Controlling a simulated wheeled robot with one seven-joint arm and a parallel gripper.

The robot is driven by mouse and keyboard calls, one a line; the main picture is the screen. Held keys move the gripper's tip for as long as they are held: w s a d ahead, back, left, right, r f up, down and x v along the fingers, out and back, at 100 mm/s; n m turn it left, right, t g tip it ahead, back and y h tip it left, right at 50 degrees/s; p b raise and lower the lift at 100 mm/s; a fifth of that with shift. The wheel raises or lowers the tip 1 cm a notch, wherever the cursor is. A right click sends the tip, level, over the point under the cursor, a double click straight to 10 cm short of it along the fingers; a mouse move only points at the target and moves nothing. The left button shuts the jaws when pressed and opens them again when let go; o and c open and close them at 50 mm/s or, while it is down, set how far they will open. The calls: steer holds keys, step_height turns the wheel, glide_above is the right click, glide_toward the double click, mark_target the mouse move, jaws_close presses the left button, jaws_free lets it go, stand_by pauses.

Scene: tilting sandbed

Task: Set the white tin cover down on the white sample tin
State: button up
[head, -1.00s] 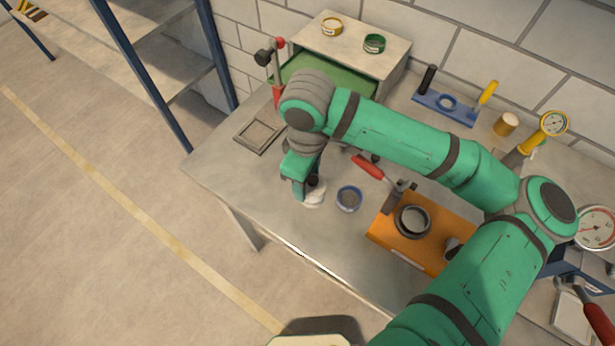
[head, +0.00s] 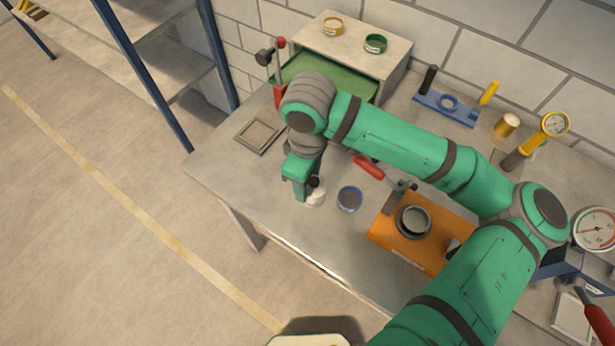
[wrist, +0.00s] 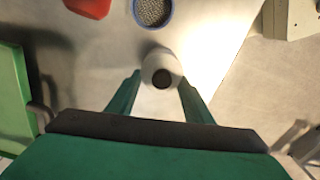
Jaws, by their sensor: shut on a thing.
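My gripper (head: 309,188) is shut on the white tin cover (head: 316,194), low over the front left part of the bench. In the wrist view, the cover (wrist: 158,60) is a white round shape with a dark round knob, between the two green fingers of my gripper (wrist: 161,80). The white sample tin does not show apart from the cover; the white shape under my gripper may include it. I cannot tell whether the cover touches the tin.
A blue-rimmed tin (head: 350,198) with grey grains stands close on the right. An orange block (head: 400,247) with a dark ring and a red-handled clamp (head: 370,168) lie further right. A square frame (head: 259,136) lies behind left. The bench's front edge is near.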

steer(key=shift+f, duration=0.2)
stand_by(0.3)
steer(key=o, duration=1.2)
steer(key=shift+s, duration=0.1)
steer(key=shift+c, duration=0.2)
steer(key=shift+o, duration=0.6)
steer(key=o, duration=0.4)
steer(key=shift+c, duration=0.2)
steer(key=shift+r, duration=0.1)
steer(key=shift+r, duration=3.95)
steer(key=shift+f, duration=0.1)
